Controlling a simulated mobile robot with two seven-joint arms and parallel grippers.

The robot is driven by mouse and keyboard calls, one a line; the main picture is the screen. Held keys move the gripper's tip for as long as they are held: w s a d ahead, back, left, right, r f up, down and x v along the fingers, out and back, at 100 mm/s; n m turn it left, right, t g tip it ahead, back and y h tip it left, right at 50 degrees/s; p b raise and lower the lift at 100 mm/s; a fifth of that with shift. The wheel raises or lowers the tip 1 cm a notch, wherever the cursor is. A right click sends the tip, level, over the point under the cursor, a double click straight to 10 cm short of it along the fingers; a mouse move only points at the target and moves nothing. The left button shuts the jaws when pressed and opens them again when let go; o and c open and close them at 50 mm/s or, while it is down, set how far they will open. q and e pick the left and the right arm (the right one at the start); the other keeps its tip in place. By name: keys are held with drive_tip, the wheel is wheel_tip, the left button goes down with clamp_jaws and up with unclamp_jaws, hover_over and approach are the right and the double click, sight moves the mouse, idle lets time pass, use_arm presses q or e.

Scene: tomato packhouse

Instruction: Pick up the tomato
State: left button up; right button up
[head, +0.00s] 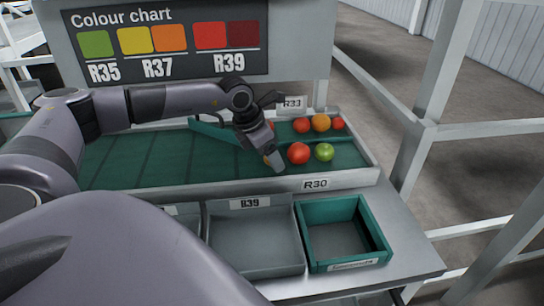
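Several tomatoes lie on the green sorting belt (130,158). A large red tomato (299,153) and a green tomato (324,152) are near its front edge. Behind them are a red tomato (301,125), an orange tomato (320,122) and a smaller red one (338,123). My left gripper (273,161) points down over the belt, just left of the large red tomato. A small orange patch shows beside its fingers, too little to identify. Its finger opening is not clear. My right gripper is not in view.
A grey bin (253,203) labelled R39 and a green crate (319,266) stand in front of the belt. A raised metal rim (350,180) edges the belt. A colour chart (165,42) stands behind. White posts (420,135) rise at right.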

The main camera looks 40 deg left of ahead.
use_arm(q)
drive_tip(key=c, duration=0.9)
drive_tip(key=shift+o, duration=0.2)
